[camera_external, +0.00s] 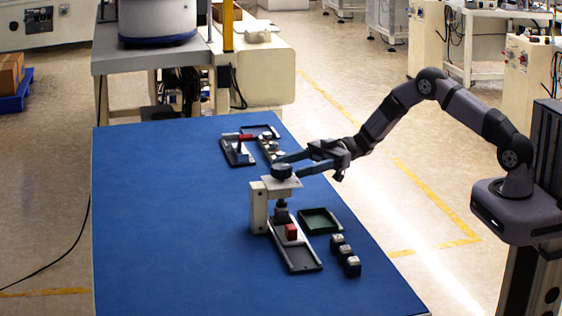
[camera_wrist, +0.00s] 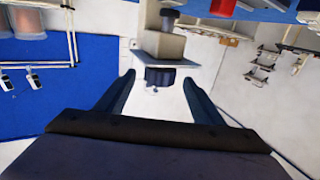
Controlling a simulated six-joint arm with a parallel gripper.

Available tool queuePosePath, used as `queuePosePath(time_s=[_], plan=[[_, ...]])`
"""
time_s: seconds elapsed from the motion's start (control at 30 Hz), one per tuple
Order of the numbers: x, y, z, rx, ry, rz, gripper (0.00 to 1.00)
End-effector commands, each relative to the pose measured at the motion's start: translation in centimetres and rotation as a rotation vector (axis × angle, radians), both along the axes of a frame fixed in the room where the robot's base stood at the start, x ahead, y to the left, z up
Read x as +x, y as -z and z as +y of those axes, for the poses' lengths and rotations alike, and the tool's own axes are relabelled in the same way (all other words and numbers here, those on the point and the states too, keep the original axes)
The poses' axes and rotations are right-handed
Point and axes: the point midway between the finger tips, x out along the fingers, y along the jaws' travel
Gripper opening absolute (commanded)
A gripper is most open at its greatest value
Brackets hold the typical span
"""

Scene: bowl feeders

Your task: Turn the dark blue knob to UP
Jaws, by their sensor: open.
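The dark blue knob (camera_external: 281,171) sits on top of a light-coloured press-like stand (camera_external: 259,205) on the blue table. In the wrist view the knob (camera_wrist: 160,77) is a dark ribbed disc against a pale plate. My gripper (camera_external: 288,166) reaches in from the right at about knob height. Its fingers are open, and in the wrist view (camera_wrist: 158,79) the tips lie on either side of the knob, with a visible gap to each side. No clear contact shows. The knob's pointer and any UP label are too small to read.
Below the stand, a dark tray (camera_external: 304,260) holds a red block (camera_external: 291,232). A green tray (camera_external: 332,223) and several small dark blocks (camera_external: 345,253) are to its right. Another fixture (camera_external: 240,154) stands farther back. The table's left side (camera_external: 160,220) is clear.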

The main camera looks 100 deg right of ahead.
Motion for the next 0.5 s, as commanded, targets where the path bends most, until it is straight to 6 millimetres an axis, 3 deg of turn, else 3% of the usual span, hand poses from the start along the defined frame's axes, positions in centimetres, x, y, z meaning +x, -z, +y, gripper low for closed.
queuePosePath(time_s=[0.23,0.5], plan=[[2.9,-0.1,1.4,0.002,-0.002,0.0,0.61],[4.1,0.0,1.9,0.001,0.0,0.0,0.61]])
